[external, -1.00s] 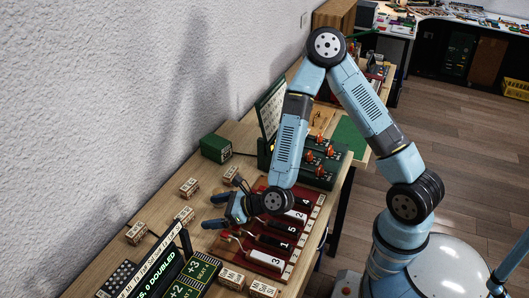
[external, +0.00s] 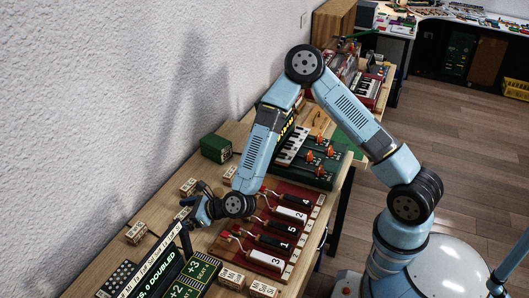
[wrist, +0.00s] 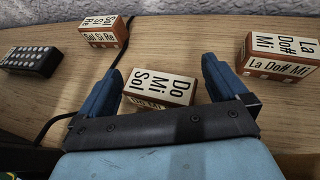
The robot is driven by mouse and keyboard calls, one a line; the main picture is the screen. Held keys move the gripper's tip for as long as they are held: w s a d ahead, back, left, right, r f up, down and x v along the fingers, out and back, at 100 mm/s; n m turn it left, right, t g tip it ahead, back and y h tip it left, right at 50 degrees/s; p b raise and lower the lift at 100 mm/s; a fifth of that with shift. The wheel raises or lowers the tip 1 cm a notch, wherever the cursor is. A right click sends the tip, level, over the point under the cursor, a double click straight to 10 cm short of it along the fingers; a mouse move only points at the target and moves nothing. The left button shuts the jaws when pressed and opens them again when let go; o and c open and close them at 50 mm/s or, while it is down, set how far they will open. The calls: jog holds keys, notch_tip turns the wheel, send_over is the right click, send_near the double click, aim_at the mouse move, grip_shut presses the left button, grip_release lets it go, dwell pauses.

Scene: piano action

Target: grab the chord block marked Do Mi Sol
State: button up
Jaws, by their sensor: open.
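The chord block marked Do Mi Sol (wrist: 162,86) is a cream block with a brown side, lying on the wooden table. In the wrist view it sits between the two blue fingers of my gripper (wrist: 162,75), with a visible gap to each finger. The fingers are open and the block is not clamped. In the external view my gripper (external: 194,209) is low over the table near the wall, and largely hides the block.
In the wrist view, a Sol Si Re block (wrist: 103,32) and a black dotted block (wrist: 32,60) lie left, and a La Do# Mi block (wrist: 279,55) lies right. A dark cable runs beside the left finger. A red keyed panel (external: 285,225) is right of my gripper.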

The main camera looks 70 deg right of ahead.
jog(key=shift+w+a+f, duration=0.2)
jog(key=shift+w+f, duration=0.1)
jog(key=shift+w, duration=0.35)
jog(key=c, duration=0.8)
jog(key=shift+r, duration=0.1)
jog(key=shift+c, duration=0.2)
